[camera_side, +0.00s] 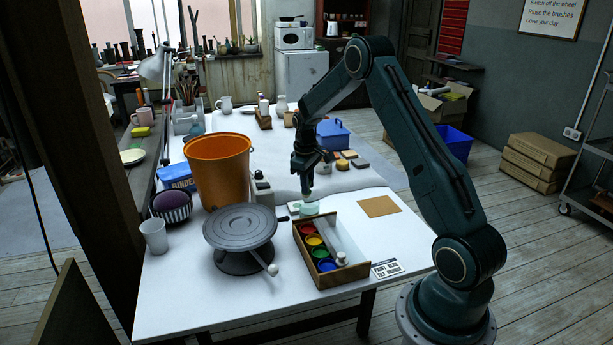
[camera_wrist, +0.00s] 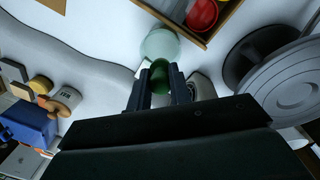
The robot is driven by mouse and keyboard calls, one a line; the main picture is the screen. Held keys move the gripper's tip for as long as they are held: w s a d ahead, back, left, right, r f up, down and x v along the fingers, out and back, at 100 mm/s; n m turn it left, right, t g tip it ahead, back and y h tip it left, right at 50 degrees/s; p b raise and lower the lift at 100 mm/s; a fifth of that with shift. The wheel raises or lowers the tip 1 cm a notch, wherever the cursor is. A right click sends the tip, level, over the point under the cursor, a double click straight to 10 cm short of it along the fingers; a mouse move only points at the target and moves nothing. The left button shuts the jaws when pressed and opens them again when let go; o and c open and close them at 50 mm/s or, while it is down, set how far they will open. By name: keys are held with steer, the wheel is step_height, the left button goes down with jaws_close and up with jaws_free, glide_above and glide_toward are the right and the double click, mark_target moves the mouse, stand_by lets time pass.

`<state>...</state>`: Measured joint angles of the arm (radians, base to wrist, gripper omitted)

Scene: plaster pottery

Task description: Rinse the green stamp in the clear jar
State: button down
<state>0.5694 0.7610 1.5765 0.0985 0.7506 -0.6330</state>
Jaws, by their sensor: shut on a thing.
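My gripper (camera_side: 308,166) points down over the white table and is shut on the green stamp (camera_wrist: 160,74). In the wrist view the stamp sits between my two fingers (camera_wrist: 160,88). The clear jar (camera_side: 309,209) stands on the table below my gripper, with a pale greenish look. The jar also shows in the wrist view (camera_wrist: 159,43), just beyond the stamp. In the side view the stamp's lower end is at or slightly above the jar's rim; I cannot tell if it touches the water.
A wooden box (camera_side: 341,275) with red, yellow, green and blue pots stands in front of the jar. A grey turntable (camera_side: 240,226) and an orange bucket (camera_side: 218,170) stand to the left. A brown square (camera_side: 379,206) lies to the right. A blue crate (camera_side: 333,136) is behind.

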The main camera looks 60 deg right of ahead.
steer(key=shift+r, duration=1.35)
